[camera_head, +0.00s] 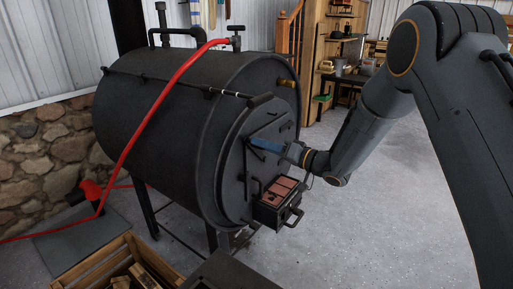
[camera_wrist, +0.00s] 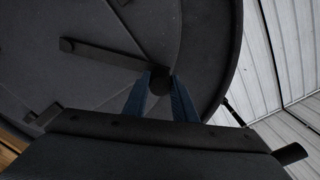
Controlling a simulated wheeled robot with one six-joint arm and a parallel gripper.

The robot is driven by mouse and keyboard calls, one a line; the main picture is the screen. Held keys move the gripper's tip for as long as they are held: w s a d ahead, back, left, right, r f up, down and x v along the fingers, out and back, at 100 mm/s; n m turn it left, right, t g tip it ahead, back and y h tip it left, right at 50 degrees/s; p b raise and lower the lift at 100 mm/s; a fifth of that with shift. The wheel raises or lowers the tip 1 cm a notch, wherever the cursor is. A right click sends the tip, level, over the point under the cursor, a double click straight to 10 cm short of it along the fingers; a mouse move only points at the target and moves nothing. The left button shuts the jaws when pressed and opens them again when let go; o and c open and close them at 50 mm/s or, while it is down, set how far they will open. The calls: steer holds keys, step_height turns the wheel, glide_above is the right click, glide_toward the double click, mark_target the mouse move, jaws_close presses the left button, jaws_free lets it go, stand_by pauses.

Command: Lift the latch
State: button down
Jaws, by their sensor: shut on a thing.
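The black barrel woodstove (camera_head: 165,120) stands on legs, with its round front facing right. Its door (camera_head: 262,135) is on that front and looks shut. The latch (camera_wrist: 105,54) is a dark flat bar with a pivot at its left end and a round knob (camera_wrist: 161,81) at its right end. My gripper (camera_wrist: 161,84) has blue fingers shut on the latch's knob end. In the head view my gripper (camera_head: 262,146) reaches the door from the right, and its fingers hide part of the latch.
An open ash drawer (camera_head: 276,210) with reddish bricks and a handle juts out below the door. A red hose (camera_head: 150,122) crosses the barrel. A wooden crate (camera_head: 90,274) stands at the lower left. The grey floor (camera_head: 370,220) to the right is clear.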

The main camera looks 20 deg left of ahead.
steer(key=shift+w+r, duration=0.15)
steer(key=c, duration=1.5)
jaws_free()
steer(key=shift+o, duration=0.2)
steer(key=v, duration=0.8)
steer(key=shift+b, duration=0.3)
